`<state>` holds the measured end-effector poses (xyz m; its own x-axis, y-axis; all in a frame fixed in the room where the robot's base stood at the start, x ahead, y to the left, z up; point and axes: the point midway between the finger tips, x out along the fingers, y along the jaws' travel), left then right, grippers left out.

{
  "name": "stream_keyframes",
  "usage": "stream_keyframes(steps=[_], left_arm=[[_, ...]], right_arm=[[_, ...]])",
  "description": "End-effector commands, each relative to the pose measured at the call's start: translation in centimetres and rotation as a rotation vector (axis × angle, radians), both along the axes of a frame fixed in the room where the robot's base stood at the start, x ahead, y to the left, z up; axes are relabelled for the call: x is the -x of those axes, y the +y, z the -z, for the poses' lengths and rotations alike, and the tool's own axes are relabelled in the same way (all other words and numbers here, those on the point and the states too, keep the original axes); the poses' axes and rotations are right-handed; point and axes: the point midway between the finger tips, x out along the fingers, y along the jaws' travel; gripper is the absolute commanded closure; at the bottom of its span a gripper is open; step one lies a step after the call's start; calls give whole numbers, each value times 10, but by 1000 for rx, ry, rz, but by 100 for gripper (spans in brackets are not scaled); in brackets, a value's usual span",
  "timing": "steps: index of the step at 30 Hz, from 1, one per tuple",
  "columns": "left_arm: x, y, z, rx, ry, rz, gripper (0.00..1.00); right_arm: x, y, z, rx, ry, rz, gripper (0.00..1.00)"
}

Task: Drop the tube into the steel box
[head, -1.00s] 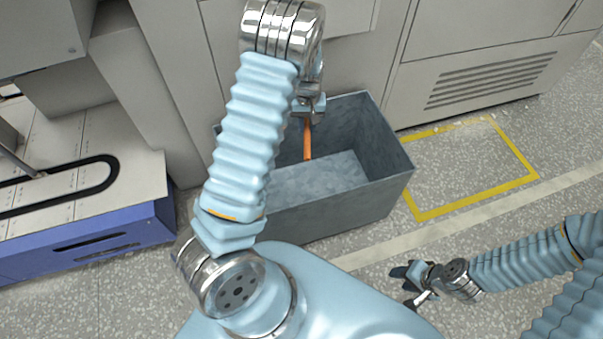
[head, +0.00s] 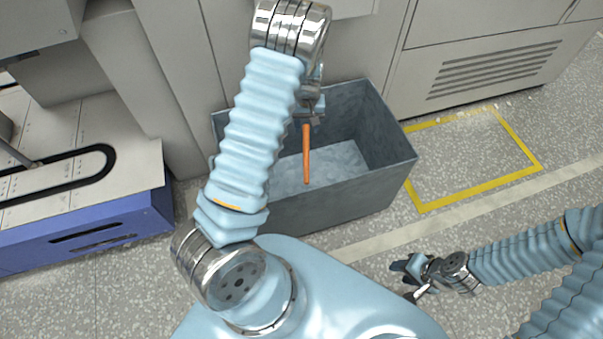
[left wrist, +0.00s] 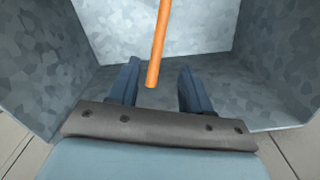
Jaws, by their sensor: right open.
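The tube (head: 307,155) is a thin orange rod. In the head view it shows below my left gripper (head: 309,116), in front of the steel box's inside. The grey steel box (head: 335,203) stands open on the floor under that gripper. In the left wrist view the fingers (left wrist: 158,88) are apart. The tube (left wrist: 159,40) has its near end between them, with a gap on each side, and seems loose. I cannot tell whether it touches the box. My right gripper (head: 410,278) is open and empty above the floor, right of the box.
Grey machine cabinets (head: 480,70) stand behind the box. A bench with a blue front (head: 85,235) is on the left. A yellow floor marking (head: 475,195) outlines bare floor right of the box.

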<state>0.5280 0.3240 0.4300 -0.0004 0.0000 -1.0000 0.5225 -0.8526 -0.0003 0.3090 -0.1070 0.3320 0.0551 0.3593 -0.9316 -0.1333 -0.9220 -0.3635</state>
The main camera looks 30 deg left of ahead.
Motion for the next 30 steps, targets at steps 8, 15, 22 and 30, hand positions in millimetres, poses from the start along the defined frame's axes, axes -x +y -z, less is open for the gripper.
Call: stream_keyframes(steps=[8,15,22,30], left_arm=[[0,0,0,0,0,0,48],[-1,0,-28,0,-5,2,48],[-1,0,-85,1,-6,1,48],[-1,0,-131,1,-2,0,48]], right_arm=[[0,0,0,0,0,0,57],[0,0,-2,0,0,0,57],[0,0,-4,0,0,-1,57],[0,0,-7,-1,-1,-1,57]])
